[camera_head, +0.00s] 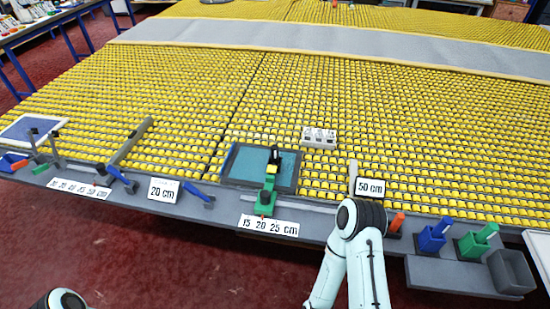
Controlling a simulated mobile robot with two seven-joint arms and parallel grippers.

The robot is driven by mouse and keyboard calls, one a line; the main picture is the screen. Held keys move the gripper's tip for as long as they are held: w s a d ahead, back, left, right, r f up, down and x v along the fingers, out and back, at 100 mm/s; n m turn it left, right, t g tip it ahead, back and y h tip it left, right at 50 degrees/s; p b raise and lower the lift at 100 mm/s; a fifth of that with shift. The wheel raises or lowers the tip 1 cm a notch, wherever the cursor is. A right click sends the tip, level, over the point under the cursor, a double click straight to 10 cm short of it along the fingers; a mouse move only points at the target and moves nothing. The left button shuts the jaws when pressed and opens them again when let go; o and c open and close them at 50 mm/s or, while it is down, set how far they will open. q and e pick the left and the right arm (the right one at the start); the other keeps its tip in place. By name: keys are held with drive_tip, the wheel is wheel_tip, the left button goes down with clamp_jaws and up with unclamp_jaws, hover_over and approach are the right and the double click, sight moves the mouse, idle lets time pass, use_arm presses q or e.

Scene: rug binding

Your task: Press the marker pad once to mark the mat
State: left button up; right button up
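A teal pad in a dark frame (240,165) lies at the front edge of the yellow ribbed surface (360,110), near the middle of the head view. A green device (266,197) with a yellow part and a black top stands over its right side. I cannot tell which of these is the marker pad, or whether the black top is pressed. No mark can be made out. My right arm comes up from the bottom, right of the green device, but its gripper does not show. Only a bit of my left arm shows at bottom left, without its gripper.
A grey ledge (325,228) with number labels runs along the front. A white block (319,137) sits behind the pad. Blue-handled tools lie at left.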

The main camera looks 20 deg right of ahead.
clamp_jaws()
idle(1.4)
